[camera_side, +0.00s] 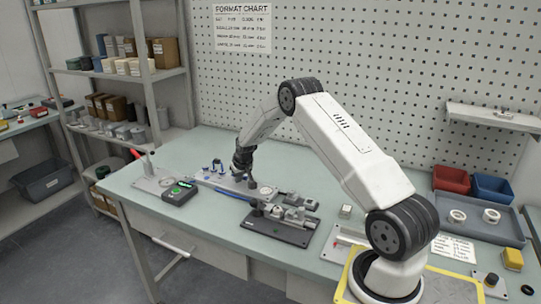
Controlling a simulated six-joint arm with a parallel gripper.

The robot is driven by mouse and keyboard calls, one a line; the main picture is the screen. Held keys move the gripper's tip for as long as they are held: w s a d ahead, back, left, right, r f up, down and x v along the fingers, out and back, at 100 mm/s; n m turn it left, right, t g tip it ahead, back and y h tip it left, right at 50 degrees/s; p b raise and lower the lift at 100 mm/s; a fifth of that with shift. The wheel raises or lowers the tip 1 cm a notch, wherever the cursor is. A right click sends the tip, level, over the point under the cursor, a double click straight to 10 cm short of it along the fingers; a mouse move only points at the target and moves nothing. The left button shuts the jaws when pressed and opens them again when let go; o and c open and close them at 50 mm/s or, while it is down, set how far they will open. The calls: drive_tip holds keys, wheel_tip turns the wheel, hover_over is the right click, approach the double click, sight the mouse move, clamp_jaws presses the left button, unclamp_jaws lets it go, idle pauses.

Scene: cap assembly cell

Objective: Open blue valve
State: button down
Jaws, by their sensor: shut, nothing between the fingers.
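A small blue part (217,163), which looks like the blue valve, stands on a light grey plate (243,186) at the back left of the bench. Its handle position is too small to read. My gripper (241,171) is dark and points down over the same plate, just right of the blue part. A small gap seems to lie between them. The gripper looks shut and empty; its fingertips are tiny in this view, so I cannot tell whether they touch anything.
A blue tube (228,192) runs along the plate's front. A black box with a green display (180,192) and a red-handled lever (137,154) are left. A dark fixture (278,229) stands in front. Red (451,180) and blue (491,188) bins are far right.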

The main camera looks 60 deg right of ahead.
drive_tip(key=shift+s+a, duration=0.1)
drive_tip(key=shift+s, duration=0.15)
drive_tip(key=shift+r, duration=0.1)
wheel_tip(320, 180, up, 7)
idle(1.1)
drive_tip(key=s+a+r+n+y, duration=0.15)
drive_tip(key=s+a, duration=0.25)
drive_tip(key=a, duration=0.7)
drive_tip(key=s+a+r+n, duration=0.2)
drive_tip(key=s+a+r, duration=0.15)
drive_tip(key=a, duration=0.65)
drive_tip(key=s+a+n, duration=0.1)
drive_tip(key=s+a, duration=0.5)
drive_tip(key=s, duration=0.2)
drive_tip(key=s+a+n+g, duration=0.1)
drive_tip(key=s+a, duration=0.4)
drive_tip(key=s, duration=0.3)
drive_tip(key=shift+s+a+f+y, duration=0.15)
drive_tip(key=shift+s+a+y, duration=0.05)
drive_tip(key=shift+a+y, duration=0.2)
